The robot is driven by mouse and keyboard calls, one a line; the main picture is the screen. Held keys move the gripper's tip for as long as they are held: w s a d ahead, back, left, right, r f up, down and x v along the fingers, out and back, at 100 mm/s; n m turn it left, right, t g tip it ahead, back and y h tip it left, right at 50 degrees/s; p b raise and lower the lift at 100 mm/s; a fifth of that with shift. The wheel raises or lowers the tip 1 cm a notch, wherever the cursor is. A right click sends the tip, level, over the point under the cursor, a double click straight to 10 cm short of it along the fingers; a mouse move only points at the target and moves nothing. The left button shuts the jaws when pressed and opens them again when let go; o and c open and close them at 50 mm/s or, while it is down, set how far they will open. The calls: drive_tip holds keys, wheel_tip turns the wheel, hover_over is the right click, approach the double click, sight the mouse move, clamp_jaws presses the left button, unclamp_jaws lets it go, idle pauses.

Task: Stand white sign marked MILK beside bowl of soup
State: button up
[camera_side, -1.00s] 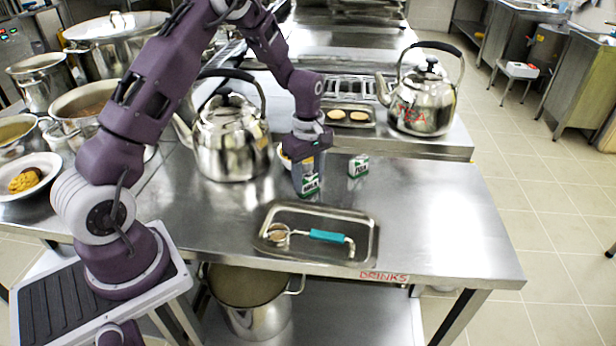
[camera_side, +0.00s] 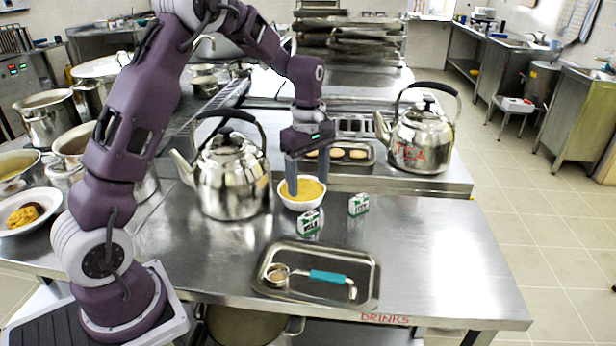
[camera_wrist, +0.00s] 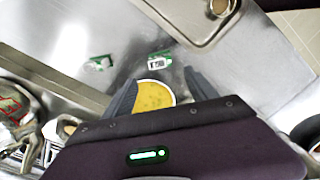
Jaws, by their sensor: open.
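The white sign marked MILK (camera_side: 308,222), with green on it, stands upright on the steel table just in front of the bowl of soup (camera_side: 309,203). A small gap seems to separate them. In the wrist view the sign (camera_wrist: 159,62) lies just beyond the bowl (camera_wrist: 154,96), which holds yellow soup. My gripper (camera_side: 307,182) is open and empty, pointing down over the bowl. In the wrist view its fingers (camera_wrist: 160,90) are spread on either side of the bowl, clear of the sign. In the side view the fingers hide part of the soup.
A second green-and-white sign (camera_side: 358,204) stands to the right; its word is hard to read. A tray (camera_side: 368,280) with a teal-handled ladle (camera_side: 325,277) lies in front. A kettle (camera_side: 230,180) is close on the left, a TEA kettle (camera_side: 420,140) behind right. The table's right side is clear.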

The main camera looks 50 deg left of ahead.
drive_tip(key=s+d+r+m+t, duration=0.1)
drive_tip(key=s+d+r+m, duration=0.35)
drive_tip(key=r, duration=0.25)
drive_tip(key=s+d+r+m+t, duration=0.2)
drive_tip(key=s+d+r+m, duration=0.15)
drive_tip(key=s+r, duration=0.3)
drive_tip(key=s+d+m+t, duration=0.2)
drive_tip(key=s+d+m, duration=0.2)
drive_tip(key=s+m, duration=0.6)
drive_tip(key=s, duration=0.6)
drive_tip(key=shift+r+t, duration=0.3)
drive_tip(key=shift+r, duration=0.05)
